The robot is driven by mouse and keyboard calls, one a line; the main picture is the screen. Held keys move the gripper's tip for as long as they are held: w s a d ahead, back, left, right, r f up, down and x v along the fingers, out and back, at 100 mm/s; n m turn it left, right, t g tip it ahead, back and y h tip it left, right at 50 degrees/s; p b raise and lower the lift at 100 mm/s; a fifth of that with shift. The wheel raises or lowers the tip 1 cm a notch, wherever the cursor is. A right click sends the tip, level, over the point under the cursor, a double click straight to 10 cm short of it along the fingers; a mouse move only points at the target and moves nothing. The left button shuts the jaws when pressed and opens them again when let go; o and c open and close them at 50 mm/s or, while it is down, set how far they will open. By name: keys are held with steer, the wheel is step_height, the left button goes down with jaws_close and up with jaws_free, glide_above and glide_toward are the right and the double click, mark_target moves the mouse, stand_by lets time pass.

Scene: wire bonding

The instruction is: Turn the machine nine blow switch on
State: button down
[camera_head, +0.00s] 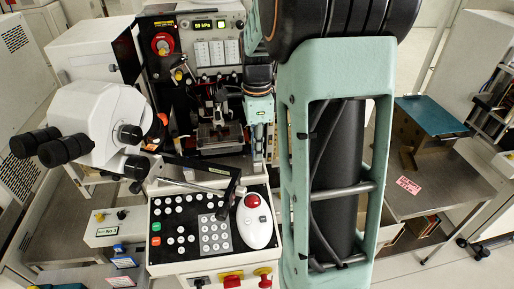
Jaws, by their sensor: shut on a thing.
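The wire bonding machine (215,75) stands in the middle, with a display, a red knob (162,43) and small switches on its upright panel. I cannot tell which switch is the blow switch, or whether the machine is number nine. My teal arm comes in from the upper right. My gripper (258,160) points down at the machine's right side, just behind the keypad console (160,255). Its fingers look narrow and shut, but what they hold is too small or hidden to make out. My arm hides the area to the right of the machine.
A white microscope (95,125) juts out at the left. A black bar crosses in front of the work area above the console. A white mouse-like device with a red button (255,220) lies on the console. A bench (440,170) with a teal-topped box stands right.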

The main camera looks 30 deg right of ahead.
steer(key=shift+n, duration=0.3)
steer(key=n, duration=0.5)
steer(key=shift+p, duration=0.35)
steer(key=n, duration=0.5)
steer(key=shift+r+n, duration=0.1)
steer(key=shift+n, duration=0.3)
steer(key=n, duration=0.6)
steer(key=shift+n, duration=0.4)
steer(key=c, duration=2)
jaws_free()
steer(key=shift+o, duration=0.2)
step_height(320, 180, up, 12)
